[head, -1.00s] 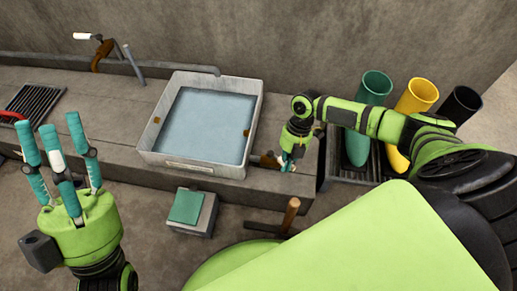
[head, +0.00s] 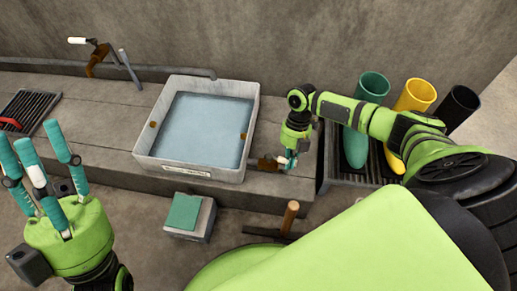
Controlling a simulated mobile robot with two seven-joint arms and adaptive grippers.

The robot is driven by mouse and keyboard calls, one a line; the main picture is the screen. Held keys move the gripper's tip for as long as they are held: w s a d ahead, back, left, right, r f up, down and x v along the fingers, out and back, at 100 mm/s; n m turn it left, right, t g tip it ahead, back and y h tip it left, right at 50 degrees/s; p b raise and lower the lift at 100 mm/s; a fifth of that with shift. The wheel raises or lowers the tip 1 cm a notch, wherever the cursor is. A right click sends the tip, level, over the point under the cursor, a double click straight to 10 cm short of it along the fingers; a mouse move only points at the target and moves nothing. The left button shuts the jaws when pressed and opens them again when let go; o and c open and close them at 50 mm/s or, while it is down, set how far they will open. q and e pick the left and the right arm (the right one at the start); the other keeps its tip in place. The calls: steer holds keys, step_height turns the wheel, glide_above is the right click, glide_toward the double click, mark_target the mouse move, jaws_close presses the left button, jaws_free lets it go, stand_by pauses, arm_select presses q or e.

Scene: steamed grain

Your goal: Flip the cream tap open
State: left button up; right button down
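A tap with a cream handle (head: 77,41) and a brown body (head: 97,57) stands at the back left by the wall pipe. A second brown tap-like fitting (head: 266,164) sits low at the right side of the white basin (head: 190,170). My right gripper (head: 287,164) points down right beside this fitting. Its fingers are small and partly hidden, so I cannot tell whether they touch or grip it. My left gripper (head: 40,150) is at the left, fingers up and spread, open and empty.
The basin holds water (head: 205,130) on a stone ledge (head: 110,125). A grey block with a green top (head: 185,211) and a wooden-handled tool (head: 290,216) are in front. Green (head: 372,88), yellow (head: 415,97) and black (head: 458,106) boots stand on a rack at right.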

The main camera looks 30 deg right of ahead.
steer(key=shift+w+d+r, duration=0.1)
steer(key=shift+d, duration=0.05)
steer(key=v, duration=1.1)
steer(key=shift+r, duration=0.4)
